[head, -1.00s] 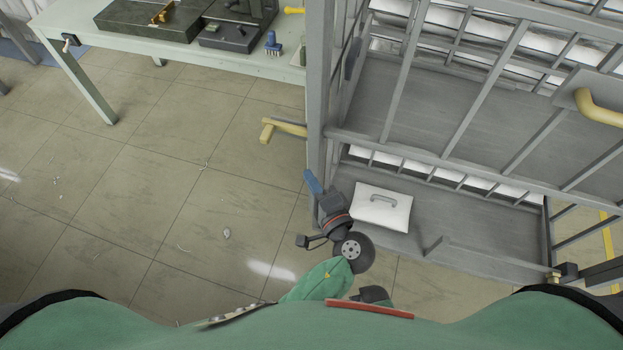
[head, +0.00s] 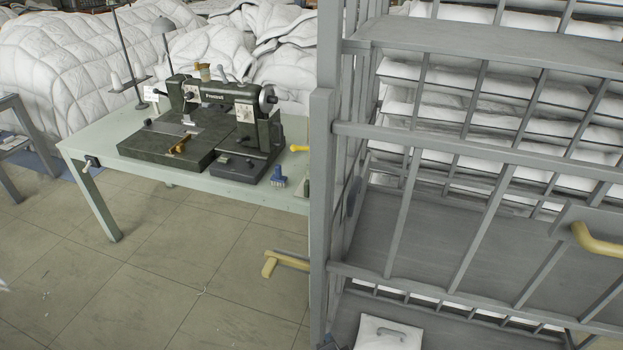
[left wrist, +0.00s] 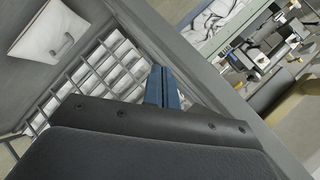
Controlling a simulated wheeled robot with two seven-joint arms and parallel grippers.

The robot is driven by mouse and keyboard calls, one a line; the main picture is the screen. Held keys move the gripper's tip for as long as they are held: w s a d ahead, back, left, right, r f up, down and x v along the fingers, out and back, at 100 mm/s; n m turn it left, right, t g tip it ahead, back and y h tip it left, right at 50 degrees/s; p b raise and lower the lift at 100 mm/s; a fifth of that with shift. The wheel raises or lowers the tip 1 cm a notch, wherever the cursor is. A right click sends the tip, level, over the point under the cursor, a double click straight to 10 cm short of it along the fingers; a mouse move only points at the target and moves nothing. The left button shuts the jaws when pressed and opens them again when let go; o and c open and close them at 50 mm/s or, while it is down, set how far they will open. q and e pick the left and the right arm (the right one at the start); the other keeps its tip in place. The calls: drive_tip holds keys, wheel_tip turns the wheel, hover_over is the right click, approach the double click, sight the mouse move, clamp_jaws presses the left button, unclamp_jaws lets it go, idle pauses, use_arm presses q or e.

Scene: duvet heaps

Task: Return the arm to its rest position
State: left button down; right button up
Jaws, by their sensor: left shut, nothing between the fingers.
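My left gripper shows in the left wrist view (left wrist: 163,88), its two blue fingers together with nothing between them. In the head view only a small dark piece of it shows at the bottom edge, by the foot of the grey rack's front post. It is close to the grey rack (head: 322,180), near a white case with a handle (head: 388,335) on the bottom shelf. The case also shows in the left wrist view (left wrist: 52,35), apart from the fingers. Most of my left arm is out of the picture. My right gripper is not in view.
A pale green table (head: 90,145) holds a dark sewing machine (head: 225,98) left of the rack. White quilted duvets (head: 60,70) are heaped behind it. A yellow-handled bar (head: 270,264) juts from the rack's left side.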

use_arm(q)
drive_tip(key=s+a+f+n+g+h, duration=0.1)
drive_tip(key=s+a+f+n+g, duration=0.3)
drive_tip(key=f, duration=0.6)
drive_tip(key=s+a+f+n+g+h, duration=0.15)
drive_tip(key=a+f, duration=0.35)
drive_tip(key=f, duration=0.5)
drive_tip(key=s+a+f+n+g, duration=0.25)
drive_tip(key=a+f, duration=0.25)
drive_tip(key=f, duration=0.5)
drive_tip(key=s+a+f+g, duration=0.1)
drive_tip(key=s+a+f, duration=0.2)
drive_tip(key=s+a, duration=0.2)
drive_tip(key=s+a+f+n+g, duration=0.1)
drive_tip(key=s+a+f, duration=0.3)
drive_tip(key=s, duration=0.4)
drive_tip(key=shift+s+a+f, duration=0.15)
drive_tip(key=shift+a+f, duration=0.1)
drive_tip(key=shift+a, duration=0.25)
drive_tip(key=shift+d+y, duration=0.1)
drive_tip(key=shift+y, duration=0.15)
